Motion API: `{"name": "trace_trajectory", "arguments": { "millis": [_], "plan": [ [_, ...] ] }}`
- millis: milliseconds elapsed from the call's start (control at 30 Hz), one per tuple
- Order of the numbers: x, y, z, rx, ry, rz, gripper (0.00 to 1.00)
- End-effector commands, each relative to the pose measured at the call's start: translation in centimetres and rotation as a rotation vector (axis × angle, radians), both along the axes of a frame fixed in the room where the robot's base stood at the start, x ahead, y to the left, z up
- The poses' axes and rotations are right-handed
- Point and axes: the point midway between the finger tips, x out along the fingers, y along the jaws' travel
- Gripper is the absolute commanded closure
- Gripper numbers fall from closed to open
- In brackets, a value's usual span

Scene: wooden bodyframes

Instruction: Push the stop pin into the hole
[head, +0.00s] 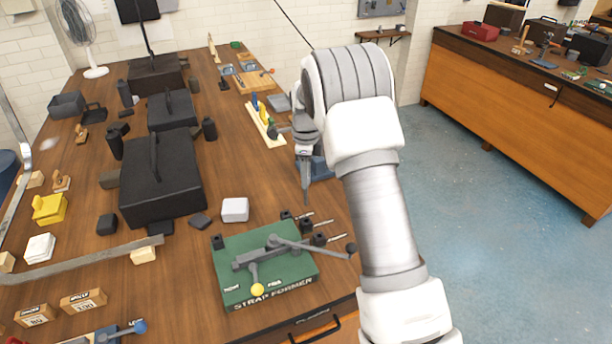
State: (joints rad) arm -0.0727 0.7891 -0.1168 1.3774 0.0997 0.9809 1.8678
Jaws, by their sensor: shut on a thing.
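My gripper (304,158) hangs point-down in the head view, above the right side of the table and behind the green strap former (228,268). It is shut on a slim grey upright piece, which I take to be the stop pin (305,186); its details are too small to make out. I cannot make out the hole.
A white block (235,209) sits behind the strap former. Large black boxes (160,180) fill the left middle of the wooden table. A pale rack with coloured handles (264,124) and a blue item (320,168) are near my gripper. My arm covers the table's right edge.

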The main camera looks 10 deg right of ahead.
Motion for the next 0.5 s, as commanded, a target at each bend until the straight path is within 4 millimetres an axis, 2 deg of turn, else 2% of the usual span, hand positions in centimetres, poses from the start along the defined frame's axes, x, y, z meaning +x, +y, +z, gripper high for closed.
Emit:
{"name": "trace_trajectory", "arguments": {
  "millis": [200,500],
  "plan": [
    [0.0,0.0,-0.1,0.000,0.000,-0.017,1.00],
    [0.0,0.0,-2.3,0.000,-0.001,-0.016,1.00]
  ]
}}
